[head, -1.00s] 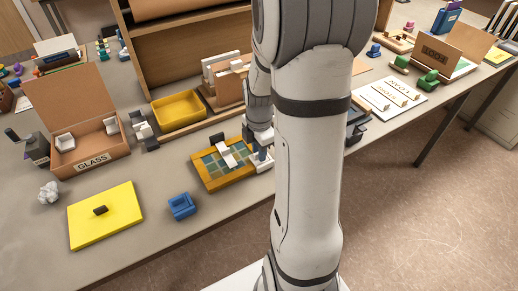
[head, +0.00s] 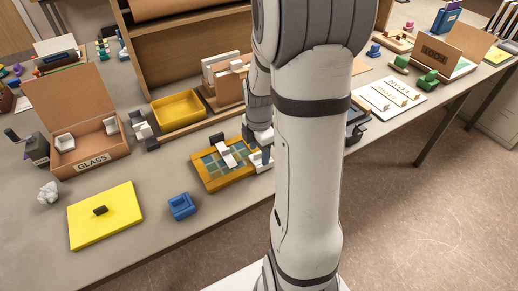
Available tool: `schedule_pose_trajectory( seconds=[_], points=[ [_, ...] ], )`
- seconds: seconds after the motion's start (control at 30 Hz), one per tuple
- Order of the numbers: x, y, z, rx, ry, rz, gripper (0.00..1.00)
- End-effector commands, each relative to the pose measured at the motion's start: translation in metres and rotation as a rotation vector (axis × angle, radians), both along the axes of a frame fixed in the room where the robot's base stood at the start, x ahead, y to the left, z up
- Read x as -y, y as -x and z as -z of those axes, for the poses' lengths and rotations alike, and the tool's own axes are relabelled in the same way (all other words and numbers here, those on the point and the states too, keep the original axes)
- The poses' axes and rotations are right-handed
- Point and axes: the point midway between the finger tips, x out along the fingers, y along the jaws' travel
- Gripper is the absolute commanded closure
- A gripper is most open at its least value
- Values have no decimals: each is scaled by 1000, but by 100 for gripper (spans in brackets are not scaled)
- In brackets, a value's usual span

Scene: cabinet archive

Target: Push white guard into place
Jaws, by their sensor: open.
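A white piece (head: 229,155), which may be the white guard, lies on the green-and-tan tiles of an orange-framed tray (head: 213,185) in the middle of the table. My gripper (head: 258,153) is at the tray's right side, to the right of the white piece. It is open. My arm hides part of the gripper and the tray's right end. I cannot tell whether a finger touches the white piece or the frame. Other small white blocks (head: 65,142) sit in the open box marked GLASS (head: 92,161) at the left.
A yellow board with a dark knob (head: 106,218) and a blue block (head: 181,206) lie in front. A yellow bin (head: 179,110) and a brown rack of panels (head: 226,85) stand behind the tray. Bare tabletop (head: 165,175) lies left of the tray. My arm covers the middle right.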

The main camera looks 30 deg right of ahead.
Motion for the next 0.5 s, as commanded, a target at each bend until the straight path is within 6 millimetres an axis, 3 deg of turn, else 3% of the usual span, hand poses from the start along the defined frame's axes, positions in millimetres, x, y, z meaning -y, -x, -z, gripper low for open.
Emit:
schedule_pose_trajectory(
  seconds=[0.5],
  points=[
    [0, 0, -24, 0, 0, 0, 45]
  ],
)
